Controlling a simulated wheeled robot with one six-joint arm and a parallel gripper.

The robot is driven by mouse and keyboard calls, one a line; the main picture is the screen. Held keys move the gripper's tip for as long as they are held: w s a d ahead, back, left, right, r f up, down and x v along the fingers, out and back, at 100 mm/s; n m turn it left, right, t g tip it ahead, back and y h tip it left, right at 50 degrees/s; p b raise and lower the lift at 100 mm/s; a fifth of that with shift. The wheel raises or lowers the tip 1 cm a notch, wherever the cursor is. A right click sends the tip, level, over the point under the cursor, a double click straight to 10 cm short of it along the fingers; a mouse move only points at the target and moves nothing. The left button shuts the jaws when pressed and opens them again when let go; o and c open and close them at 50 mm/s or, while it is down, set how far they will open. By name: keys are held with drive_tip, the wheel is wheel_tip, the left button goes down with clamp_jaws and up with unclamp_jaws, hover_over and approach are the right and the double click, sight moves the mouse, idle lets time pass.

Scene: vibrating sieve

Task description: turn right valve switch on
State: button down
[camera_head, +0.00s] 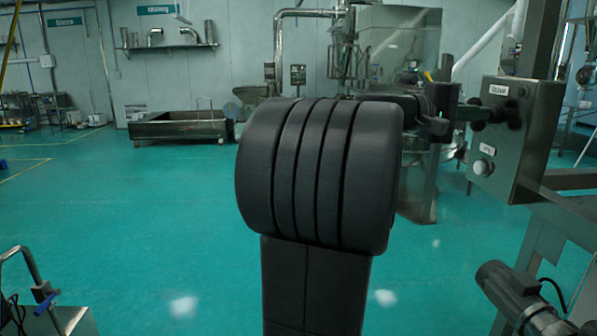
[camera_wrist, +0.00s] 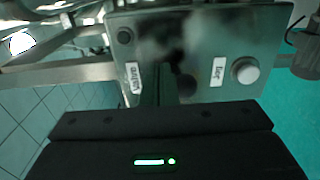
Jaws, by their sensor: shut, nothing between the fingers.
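A steel control box (camera_head: 530,140) stands at the right in the head view, its labelled face towards my arm. My gripper (camera_head: 474,113) points at that face, its fingers shut and empty. A dark rounded knob (camera_head: 496,114) shows just past the fingertips; touching or apart, I cannot tell. In the wrist view the box face (camera_wrist: 205,25) fills the upper middle, with the dark knob (camera_wrist: 187,86) beside my gripper's tip (camera_wrist: 168,86). The knob's setting is unclear. A pale round button (camera_wrist: 245,70) and a small black knob (camera_wrist: 124,36) are on the same face.
A grey motor (camera_head: 515,295) and metal frame stand below the box. A steel tub (camera_head: 180,125) is at the back left. A steel cart (camera_head: 45,318) is at the front left. Green floor between them is clear.

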drive_tip(key=shift+f+b, duration=0.75)
drive_tip(key=shift+b, duration=0.35)
drive_tip(key=shift+w+f+b, duration=0.1)
drive_tip(key=shift+f+b, duration=0.4)
drive_tip(key=shift+b, duration=0.35)
drive_tip(key=shift+f, duration=0.1)
drive_tip(key=s+a+b, duration=0.1)
drive_tip(key=a+b, duration=0.1)
drive_tip(key=a, duration=0.4)
idle(0.4)
